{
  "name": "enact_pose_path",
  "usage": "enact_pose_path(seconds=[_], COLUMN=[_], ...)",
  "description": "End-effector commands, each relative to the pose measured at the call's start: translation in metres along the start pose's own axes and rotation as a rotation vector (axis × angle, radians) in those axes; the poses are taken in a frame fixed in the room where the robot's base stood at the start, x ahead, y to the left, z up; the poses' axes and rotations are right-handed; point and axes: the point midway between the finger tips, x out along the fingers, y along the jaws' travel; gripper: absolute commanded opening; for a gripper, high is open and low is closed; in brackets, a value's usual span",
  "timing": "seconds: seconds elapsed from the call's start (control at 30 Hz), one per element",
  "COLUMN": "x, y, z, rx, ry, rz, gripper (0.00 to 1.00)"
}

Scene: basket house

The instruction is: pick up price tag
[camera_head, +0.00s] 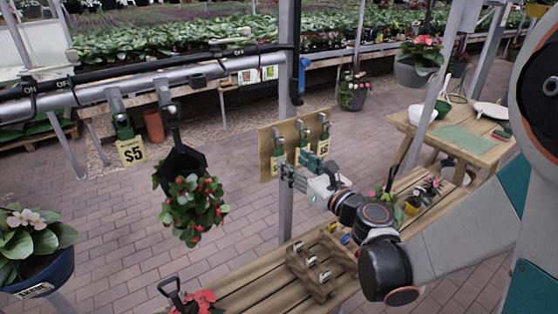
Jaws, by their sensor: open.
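A wooden board (266,152) stands upright on a post near the middle. Several yellow price tags with green clips hang on it, among them a left tag (277,164) and a right tag (324,144). Another yellow price tag (132,151), marked $5, hangs from a green clip on the metal rail at the left. My gripper (296,173) is open in front of the board, pointing left, close to the hanging tags. I cannot tell whether it touches one. It partly covers the board's lower right.
A hanging plant with red flowers (190,208) is left of the board. A wooden bench (250,290) with a small wooden rack (318,262) and potted plants lies below my arm. A wooden table (480,150) stands at right.

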Motion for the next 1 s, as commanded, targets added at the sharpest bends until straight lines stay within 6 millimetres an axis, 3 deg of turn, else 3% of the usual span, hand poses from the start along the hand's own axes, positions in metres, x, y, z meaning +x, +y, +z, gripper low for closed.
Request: enact_pose_path(seconds=[0.1,0.33,0.6,0.93,1.0], x=[0.015,0.030,0.067,0.074,0.074], y=[0.000,-0.002,-0.005,-0.005,-0.005], z=[-0.001,0.000,0.001,0.003,0.003], rx=[-0.001,-0.002,-0.002,-0.002,-0.002], ry=[0.000,0.000,0.000,0.000,0.000], rz=[0.002,0.000,0.001,0.000,0.000], gripper=[0.50,0.50,0.50,0.50,0.36])
